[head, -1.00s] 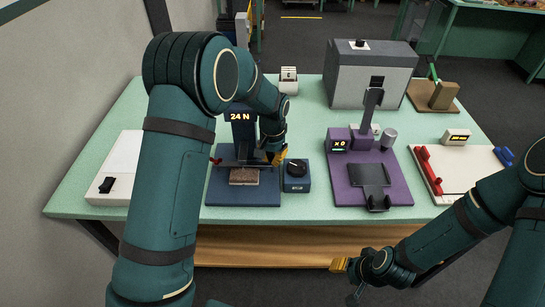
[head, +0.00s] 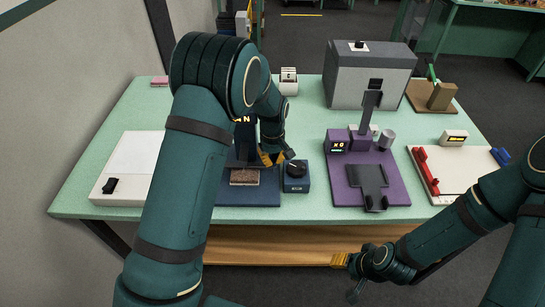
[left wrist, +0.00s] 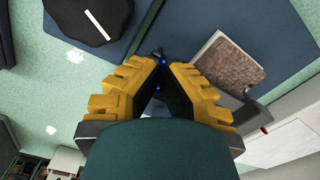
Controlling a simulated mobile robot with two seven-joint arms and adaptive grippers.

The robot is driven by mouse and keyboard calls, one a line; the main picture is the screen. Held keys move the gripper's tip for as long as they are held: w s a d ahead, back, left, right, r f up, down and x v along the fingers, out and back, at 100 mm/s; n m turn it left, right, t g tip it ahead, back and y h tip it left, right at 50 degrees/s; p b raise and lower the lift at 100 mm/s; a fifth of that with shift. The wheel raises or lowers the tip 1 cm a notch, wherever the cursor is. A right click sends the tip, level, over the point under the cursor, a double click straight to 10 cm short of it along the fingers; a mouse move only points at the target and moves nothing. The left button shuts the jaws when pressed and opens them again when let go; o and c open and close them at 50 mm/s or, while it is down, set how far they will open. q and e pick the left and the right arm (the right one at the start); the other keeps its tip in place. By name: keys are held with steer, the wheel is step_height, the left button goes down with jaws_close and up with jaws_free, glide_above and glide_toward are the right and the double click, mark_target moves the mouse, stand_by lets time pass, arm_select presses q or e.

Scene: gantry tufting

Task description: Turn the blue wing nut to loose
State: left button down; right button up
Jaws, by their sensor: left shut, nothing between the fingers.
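The tufting sample fixture has a navy base (head: 262,199), with a brown carpet sample (head: 244,177) on it. The sample also shows in the left wrist view (left wrist: 235,70). My left gripper (head: 274,160) is at the right side of the fixture, beside the dark knob box (head: 295,178). Its yellow fingers are shut with nothing between them; the tips show in the left wrist view (left wrist: 162,62). Small blue bits, probably the blue wing nut (left wrist: 160,51), show at the fingertips; its shape and angle are mostly hidden. My right gripper (head: 340,260) is in front of the table, its fingers too small to judge.
A purple stand (head: 346,190) is right of the knob box. A white board with red handles (head: 425,170) is at far right. A white switch panel (head: 140,160) is at left. A grey box (head: 360,85) stands at the back. The green table top (head: 310,130) has free room behind the knob box.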

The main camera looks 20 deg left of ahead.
arm_select(q)
steer(key=n+p, duration=0.2)
steer(key=n, duration=0.4)
steer(key=n+p, duration=0.2)
steer(key=n, duration=0.4)
steer(key=shift+p, duration=0.35)
steer(key=shift+n, duration=0.3)
steer(key=c, duration=1.2)
jaws_free()
